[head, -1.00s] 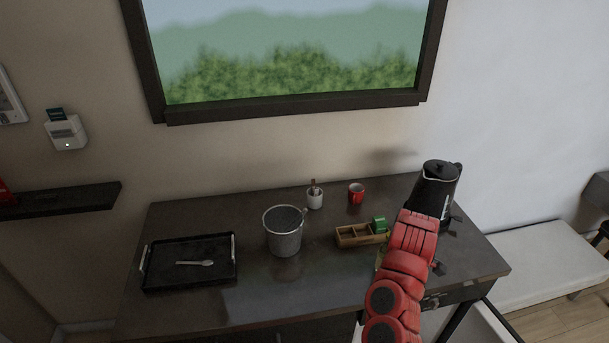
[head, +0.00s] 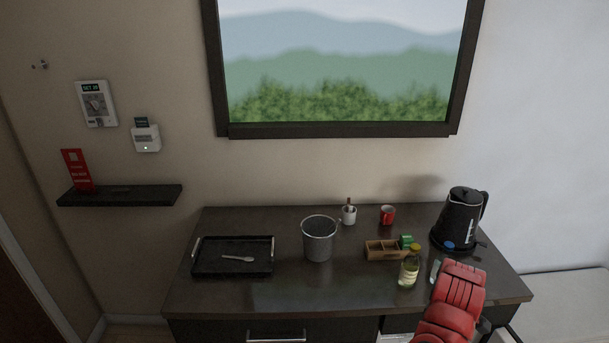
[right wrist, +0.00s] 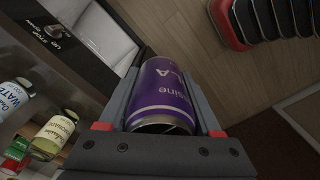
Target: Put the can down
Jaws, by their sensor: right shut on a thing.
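A purple can (right wrist: 162,92) with white lettering sits between the two fingers of my right gripper (right wrist: 165,105) in the right wrist view. The gripper is shut on it and holds it above the wood floor, beside the vanity. The dark vanity top (head: 290,290) fills the lower middle. My left gripper is not in view.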

